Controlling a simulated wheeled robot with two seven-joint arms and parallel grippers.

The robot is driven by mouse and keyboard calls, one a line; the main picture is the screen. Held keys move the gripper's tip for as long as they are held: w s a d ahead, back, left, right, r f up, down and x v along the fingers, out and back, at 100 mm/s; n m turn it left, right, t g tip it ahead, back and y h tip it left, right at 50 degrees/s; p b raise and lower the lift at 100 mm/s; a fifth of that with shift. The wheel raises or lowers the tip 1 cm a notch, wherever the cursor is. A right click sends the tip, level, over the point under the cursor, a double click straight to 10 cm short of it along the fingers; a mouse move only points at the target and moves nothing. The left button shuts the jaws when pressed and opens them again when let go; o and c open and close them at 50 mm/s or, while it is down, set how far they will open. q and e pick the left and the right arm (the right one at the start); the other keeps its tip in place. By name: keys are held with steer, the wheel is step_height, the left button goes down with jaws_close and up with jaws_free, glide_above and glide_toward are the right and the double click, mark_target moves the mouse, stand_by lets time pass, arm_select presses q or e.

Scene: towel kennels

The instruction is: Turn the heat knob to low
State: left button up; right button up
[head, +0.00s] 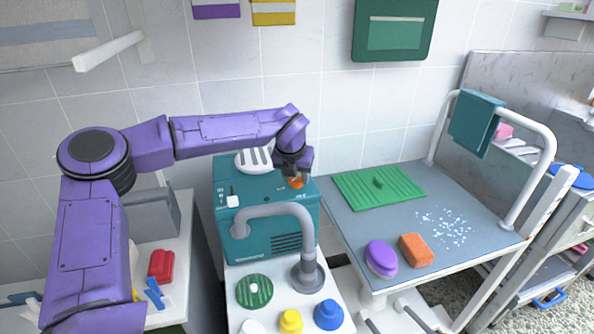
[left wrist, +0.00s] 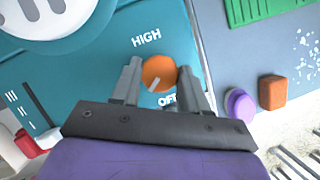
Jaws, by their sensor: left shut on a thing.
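The orange heat knob (head: 296,184) is on the top of a teal dryer unit (head: 262,190). In the left wrist view the knob (left wrist: 159,71) has a pale pointer line aimed to the lower left. The word HIGH is printed above it and OFF below it, partly covered by a finger. No LOW label can be made out. My left gripper (head: 296,178) reaches down to the knob and is shut on it, one finger on each side. My right gripper is not in view.
A pale slider (head: 232,201) and a round white vent (head: 254,160) share the unit's top. A grey hose (head: 275,209) curves in front. To the right, a grey table (head: 340,220) holds a green mat (head: 350,188), a purple brush (head: 381,257) and an orange block (head: 415,250).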

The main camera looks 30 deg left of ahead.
arm_select(q)
steer(key=m+p, duration=0.1)
steer(key=m+h+p, duration=0.1)
steer(key=m+p, duration=0.1)
steer(key=shift+a+r+m, duration=0.15)
steer(key=shift+r+m, duration=0.15)
steer(key=shift+r, duration=0.05)
steer(key=shift+a+f+m+h+p, duration=0.1)
steer(key=shift+m+h+p, duration=0.4)
steer(key=shift+m+p, duration=0.45)
steer(key=shift+f+m+h+p, duration=0.1)
steer(key=shift+m+h+p, duration=0.4)
steer(key=shift+m+p, duration=0.4)
steer(key=o, duration=1)
steer(key=shift+f, duration=0.1)
steer(key=b+v, duration=0.1)
steer(key=v, duration=0.9)
steer(key=shift+s+r, duration=0.15)
steer(key=shift+r, duration=0.1)
